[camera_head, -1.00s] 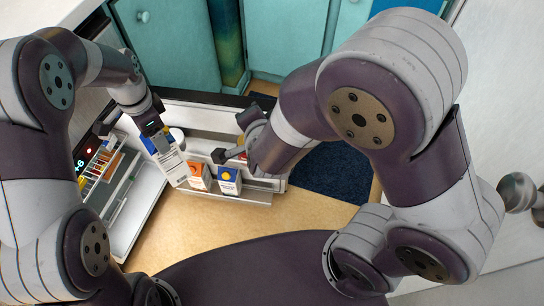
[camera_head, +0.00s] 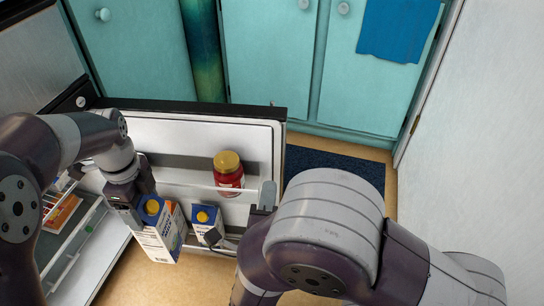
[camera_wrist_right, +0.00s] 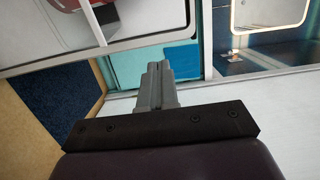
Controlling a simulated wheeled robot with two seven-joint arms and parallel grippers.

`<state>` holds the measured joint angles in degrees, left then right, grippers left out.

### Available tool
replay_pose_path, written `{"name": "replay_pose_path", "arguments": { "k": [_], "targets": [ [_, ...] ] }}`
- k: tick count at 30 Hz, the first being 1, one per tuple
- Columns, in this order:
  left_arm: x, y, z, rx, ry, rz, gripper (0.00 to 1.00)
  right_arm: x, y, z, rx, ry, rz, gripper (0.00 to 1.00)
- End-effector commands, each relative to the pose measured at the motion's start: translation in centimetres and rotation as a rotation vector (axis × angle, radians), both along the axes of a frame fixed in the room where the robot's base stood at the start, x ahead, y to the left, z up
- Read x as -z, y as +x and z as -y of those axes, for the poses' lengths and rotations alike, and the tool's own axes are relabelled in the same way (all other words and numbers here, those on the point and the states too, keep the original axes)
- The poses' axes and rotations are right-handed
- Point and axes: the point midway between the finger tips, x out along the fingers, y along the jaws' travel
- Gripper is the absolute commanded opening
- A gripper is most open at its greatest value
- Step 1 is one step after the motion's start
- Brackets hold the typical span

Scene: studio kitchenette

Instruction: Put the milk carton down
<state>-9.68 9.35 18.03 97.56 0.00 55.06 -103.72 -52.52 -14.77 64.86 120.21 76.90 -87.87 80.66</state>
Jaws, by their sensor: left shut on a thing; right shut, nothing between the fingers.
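A milk carton (camera_head: 158,243) with a blue top and orange-yellow cap is at the fridge door's lower shelf in the head view. My left gripper (camera_head: 138,203) is shut on it near its top, which is partly hidden by the fingers. The carton is slightly tilted in the picture. I cannot tell whether its base rests on the shelf. A second blue-topped carton (camera_head: 203,217) stands just to its right. My right gripper (camera_head: 267,193) is shut and empty near the door's right edge; its closed fingers show in the right wrist view (camera_wrist_right: 157,82).
The open fridge door (camera_head: 260,140) holds a red jar (camera_head: 228,175) with a yellow lid on a shelf. Fridge shelves (camera_head: 75,235) are at the left. Teal cabinets (camera_head: 270,60) and a dark blue mat (camera_head: 335,165) lie beyond the door.

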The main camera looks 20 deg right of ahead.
Motion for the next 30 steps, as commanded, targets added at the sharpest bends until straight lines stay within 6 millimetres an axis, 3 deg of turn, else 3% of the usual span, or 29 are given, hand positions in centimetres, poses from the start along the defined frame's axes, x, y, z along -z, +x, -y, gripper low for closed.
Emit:
{"name": "replay_pose_path", "arguments": {
  "k": [18, 30],
  "targets": [
    [0.5, 0.1, 0.0, -0.002, -0.001, 0.004, 0.00, 0.0, 9.6, 4.4, 0.003, 0.000, -0.001, 0.00],
    [0.6, 0.1, 0.0, -0.003, -0.001, 0.004, 0.00, 0.0, 11.1, 5.0, -0.001, -0.002, -0.003, 0.00]
  ]
}}
